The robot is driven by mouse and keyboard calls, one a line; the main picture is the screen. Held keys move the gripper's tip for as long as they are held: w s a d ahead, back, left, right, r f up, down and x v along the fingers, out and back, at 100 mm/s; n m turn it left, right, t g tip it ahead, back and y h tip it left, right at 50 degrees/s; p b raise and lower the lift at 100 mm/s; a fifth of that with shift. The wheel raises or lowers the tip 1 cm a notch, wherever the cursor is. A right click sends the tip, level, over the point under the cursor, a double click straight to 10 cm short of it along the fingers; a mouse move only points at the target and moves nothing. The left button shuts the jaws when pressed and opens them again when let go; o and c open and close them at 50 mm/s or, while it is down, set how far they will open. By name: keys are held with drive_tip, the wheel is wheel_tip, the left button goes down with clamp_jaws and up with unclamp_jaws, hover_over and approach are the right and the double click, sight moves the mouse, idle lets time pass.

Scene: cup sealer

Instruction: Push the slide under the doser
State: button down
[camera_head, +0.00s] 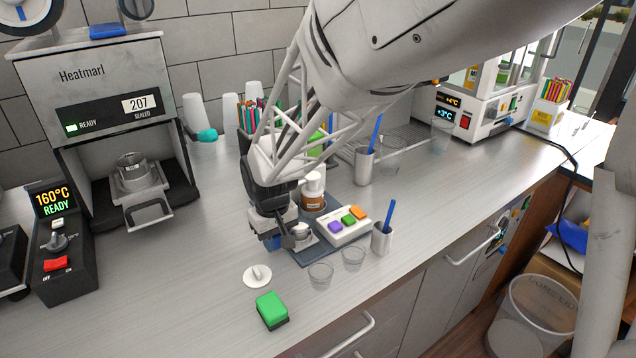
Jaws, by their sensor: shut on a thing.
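The doser, which I take to be the white and brown unit (313,191), stands in the middle of the counter. A dark flat base (318,252) lies in front of it. A small pale cup-like piece (300,231) sits low beside it, seemingly on the slide, whose outline is mostly hidden. My gripper (284,240) reaches down just left of the doser, at the base's left end. It is shut on a small part there, seemingly the slide's dark handle; the fingers largely cover it.
A button box (343,228) and a straw holder (381,240) stand right of my gripper. Clear cups (321,275), a white lid (257,276) and a green sponge (271,308) lie in front. The Heatmarl sealer (100,110) stands left. Counter between is free.

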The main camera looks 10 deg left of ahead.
drive_tip(key=w+a, duration=0.5)
drive_tip(key=w, duration=0.1)
drive_tip(key=shift+a, duration=0.35)
drive_tip(key=shift+s, duration=0.1)
drive_tip(key=c, duration=1.1)
unclamp_jaws()
drive_tip(key=shift+r, duration=0.1)
drive_tip(key=shift+r, duration=3.85)
